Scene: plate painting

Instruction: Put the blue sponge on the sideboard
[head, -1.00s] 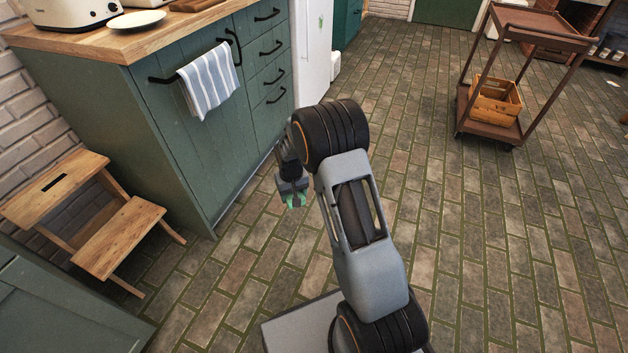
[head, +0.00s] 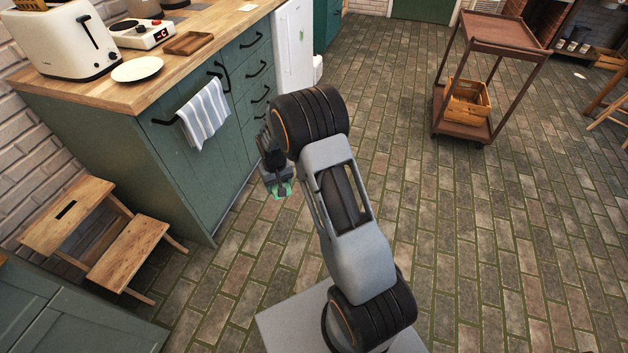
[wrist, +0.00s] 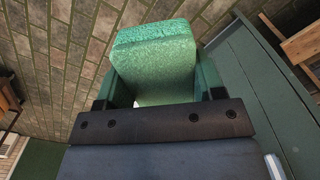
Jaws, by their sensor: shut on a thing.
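My gripper (head: 281,190) hangs above the tiled floor, in front of the green cabinet. It is shut on a green, rough-textured sponge (wrist: 155,48), which sits between both fingers in the wrist view. The sponge looks green, not blue, and only a small bit of green shows at the fingertips in the head view. A green cabinet with a wooden top (head: 124,92) stands at the left. I cannot tell whether it is the sideboard.
The cabinet top holds a white toaster (head: 72,42), a white plate (head: 138,69), a small hot plate (head: 142,34) and a wooden tray (head: 188,43). A striped towel (head: 204,113) hangs in front. A step stool (head: 128,254) stands left; a brown trolley (head: 500,32) stands right. The floor between is clear.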

